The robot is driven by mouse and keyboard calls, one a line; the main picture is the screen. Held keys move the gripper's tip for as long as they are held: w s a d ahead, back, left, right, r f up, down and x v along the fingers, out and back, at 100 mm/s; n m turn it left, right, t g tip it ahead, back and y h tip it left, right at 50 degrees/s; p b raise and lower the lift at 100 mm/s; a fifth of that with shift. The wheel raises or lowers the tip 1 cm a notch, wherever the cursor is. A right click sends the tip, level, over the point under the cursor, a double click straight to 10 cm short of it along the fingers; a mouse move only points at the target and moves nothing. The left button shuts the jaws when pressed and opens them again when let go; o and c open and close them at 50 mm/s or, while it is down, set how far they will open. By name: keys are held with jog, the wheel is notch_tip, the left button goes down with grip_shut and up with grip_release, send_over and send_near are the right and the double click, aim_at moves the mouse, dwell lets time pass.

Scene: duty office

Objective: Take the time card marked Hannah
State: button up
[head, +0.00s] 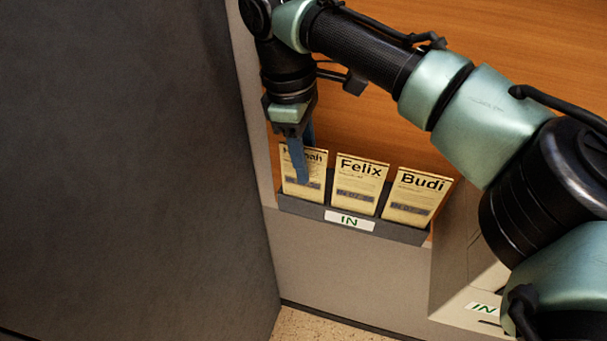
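The time card marked Hannah (316,170) is a cream card standing in the leftmost place of a dark grey rack (395,232) with a white IN label. Its name is partly covered by my gripper (302,182). My gripper points down, with a blue finger in front of the card in this view. The other finger is hidden, so I cannot tell how far apart the fingers are or whether they touch the card.
The Felix card (358,190) and the Budi card (415,200) stand in the same rack to the right. A large dark grey panel (120,170) fills the left side, close to my gripper. A pale box with an IN label (482,308) is at the lower right.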

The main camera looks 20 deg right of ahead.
jog(key=shift+f, duration=0.65)
grip_shut()
dwell(0.9)
